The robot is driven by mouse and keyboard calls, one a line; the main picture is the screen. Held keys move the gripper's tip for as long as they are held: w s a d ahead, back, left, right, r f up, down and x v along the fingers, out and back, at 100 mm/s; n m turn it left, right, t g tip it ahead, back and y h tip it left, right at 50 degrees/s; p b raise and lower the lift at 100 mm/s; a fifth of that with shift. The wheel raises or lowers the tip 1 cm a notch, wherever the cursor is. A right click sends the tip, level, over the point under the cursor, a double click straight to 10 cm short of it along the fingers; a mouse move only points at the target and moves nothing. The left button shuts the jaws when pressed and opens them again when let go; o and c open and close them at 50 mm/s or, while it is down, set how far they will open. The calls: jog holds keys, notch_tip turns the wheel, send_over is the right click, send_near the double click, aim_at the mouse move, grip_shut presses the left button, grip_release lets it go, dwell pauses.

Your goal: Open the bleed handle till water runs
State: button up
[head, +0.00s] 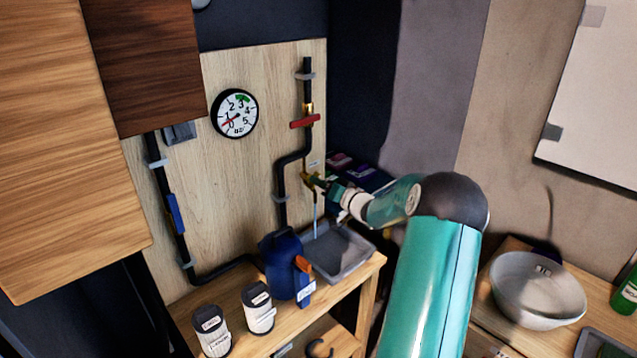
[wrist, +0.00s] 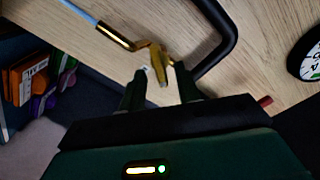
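The brass bleed valve (head: 312,181) sits on the black pipe on the wooden board in the head view. In the wrist view its brass spout (wrist: 115,36) and handle (wrist: 157,68) show close up. A thin pale-blue stream of water (head: 315,222) runs from the spout down to the grey tray (head: 345,268). It also shows in the wrist view (wrist: 78,12). My gripper (head: 325,185) is at the valve. In the wrist view its two dark fingers (wrist: 160,82) stand on either side of the brass handle. Whether they press on it is unclear.
A dial gauge (head: 235,113) and a red-handled valve (head: 305,121) are on the board. A blue jug (head: 284,265) and two white canisters (head: 258,308) stand left of the tray. A white bowl (head: 538,290) is on the right-hand counter.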

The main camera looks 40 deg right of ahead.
jog(key=shift+w, duration=0.85)
grip_shut()
jog(key=shift+n, duration=0.3)
jog(key=shift+a+n, duration=0.1)
jog(key=shift+n, duration=2.4)
